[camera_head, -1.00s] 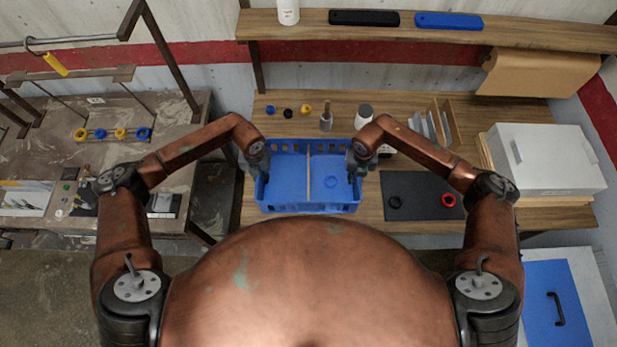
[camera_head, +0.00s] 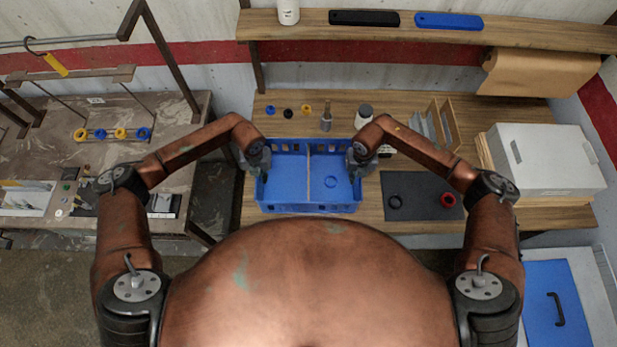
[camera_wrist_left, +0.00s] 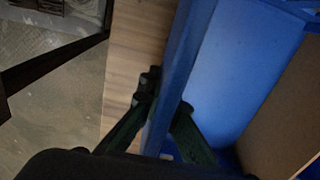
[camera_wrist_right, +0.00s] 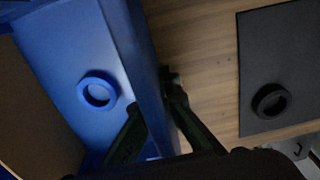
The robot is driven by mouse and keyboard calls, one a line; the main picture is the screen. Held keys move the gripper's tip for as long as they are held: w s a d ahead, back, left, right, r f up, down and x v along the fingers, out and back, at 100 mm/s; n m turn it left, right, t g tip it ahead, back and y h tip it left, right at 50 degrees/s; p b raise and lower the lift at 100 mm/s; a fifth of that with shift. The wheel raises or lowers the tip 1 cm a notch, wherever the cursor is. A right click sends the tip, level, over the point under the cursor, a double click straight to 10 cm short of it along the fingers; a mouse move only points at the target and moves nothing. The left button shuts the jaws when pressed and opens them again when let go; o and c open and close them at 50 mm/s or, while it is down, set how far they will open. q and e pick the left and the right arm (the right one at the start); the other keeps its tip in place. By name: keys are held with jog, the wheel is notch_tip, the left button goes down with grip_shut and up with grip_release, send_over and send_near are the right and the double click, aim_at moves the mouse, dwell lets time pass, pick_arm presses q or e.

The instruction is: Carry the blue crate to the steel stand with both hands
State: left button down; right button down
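The blue crate (camera_head: 310,207) sits on the wooden bench, with a thin divider and a blue ring (camera_head: 330,182) in its right half. My left gripper (camera_head: 259,165) is at the crate's left wall; in the left wrist view its fingers (camera_wrist_left: 168,98) straddle that wall and appear closed on it. My right gripper (camera_head: 358,163) is at the right wall; in the right wrist view its fingers (camera_wrist_right: 152,95) straddle that wall and appear closed on it. I cannot tell for sure which surface is the steel stand; a light stand with a blue panel (camera_head: 560,300) is at lower right.
A dark mat (camera_head: 420,212) with a black ring (camera_head: 394,202) and a red ring (camera_head: 448,199) lies right of the crate. A white box (camera_head: 550,155) is farther right. A grey table (camera_head: 110,125) stands left across a gap.

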pick_arm(q)
jog(key=shift+r, duration=0.2)
pick_arm(e)
jog(key=shift+r, duration=0.15)
